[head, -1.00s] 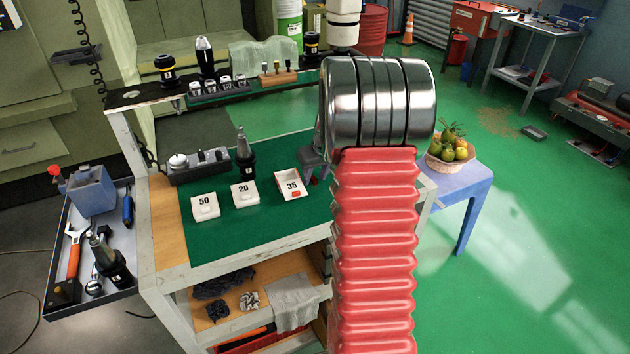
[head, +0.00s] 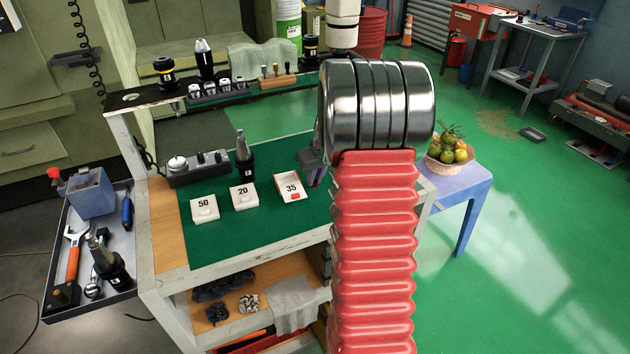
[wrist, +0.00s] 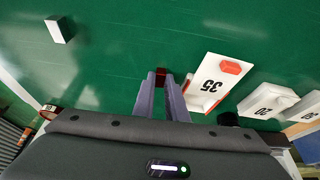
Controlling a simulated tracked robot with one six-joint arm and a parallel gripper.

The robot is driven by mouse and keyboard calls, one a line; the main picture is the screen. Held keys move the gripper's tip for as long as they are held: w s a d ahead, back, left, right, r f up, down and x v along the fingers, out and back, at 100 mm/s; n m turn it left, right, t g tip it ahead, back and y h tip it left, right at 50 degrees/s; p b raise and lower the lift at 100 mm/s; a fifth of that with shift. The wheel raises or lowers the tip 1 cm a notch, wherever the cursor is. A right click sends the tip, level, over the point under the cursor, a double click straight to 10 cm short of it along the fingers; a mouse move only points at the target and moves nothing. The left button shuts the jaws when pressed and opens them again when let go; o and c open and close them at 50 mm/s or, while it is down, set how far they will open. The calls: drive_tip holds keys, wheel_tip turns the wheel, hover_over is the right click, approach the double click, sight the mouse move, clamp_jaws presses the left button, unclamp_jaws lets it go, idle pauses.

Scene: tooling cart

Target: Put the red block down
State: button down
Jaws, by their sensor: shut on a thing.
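My gripper (wrist: 161,84) is shut on a dark red block (wrist: 161,72) over the green mat (wrist: 110,60). Only a small part of the block shows between the fingertips, and I cannot tell whether it touches the mat. In the head view my gripper (head: 314,176) is partly hidden behind my arm, just right of the white tray marked 35 (head: 288,183). In the wrist view this tray (wrist: 207,84) lies close to the right of the fingers, with another red piece (wrist: 230,67) at its far end.
White boxes marked 20 (head: 243,196) and 50 (head: 204,208) stand left of the tray. A black tool holder (head: 245,158) stands behind them. A small white block (wrist: 58,29) lies alone at upper left in the wrist view, with bare mat between.

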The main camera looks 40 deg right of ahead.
sight(315, 183)
wheel_tip(315, 183, up, 10)
idle(0.6)
idle(0.4)
